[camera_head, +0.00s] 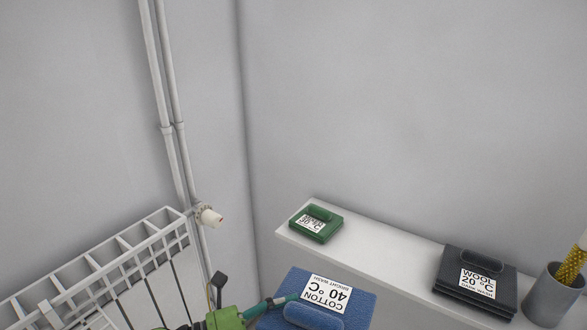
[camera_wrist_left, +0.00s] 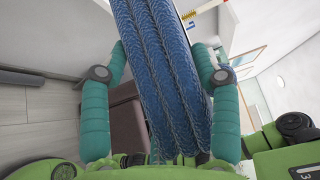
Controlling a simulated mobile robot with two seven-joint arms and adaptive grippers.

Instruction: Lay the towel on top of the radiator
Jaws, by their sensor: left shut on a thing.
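The blue folded towel (camera_head: 360,306), with a white "COTTON 40 °C" label, is at the bottom centre of the head view. It also fills the middle of the left wrist view (camera_wrist_left: 163,75), showing its ribbed folds. My left gripper (camera_head: 275,303) reaches it from the left, shut on it. In the left wrist view its teal fingers (camera_wrist_left: 160,65) are on either side of the towel. The white radiator (camera_head: 152,288) stands at lower left in the head view, left of the towel, with an open slatted top. Its lower part is cut off. My right gripper is out of view.
A white shelf (camera_head: 380,277) runs along the right wall, behind the towel. It bears a small green folded cloth (camera_head: 316,224), a dark "WOOL 20 °C" stack (camera_head: 476,282) and a grey cup (camera_head: 550,297). A valve (camera_head: 211,217) and pipes (camera_head: 171,130) rise beside the radiator.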

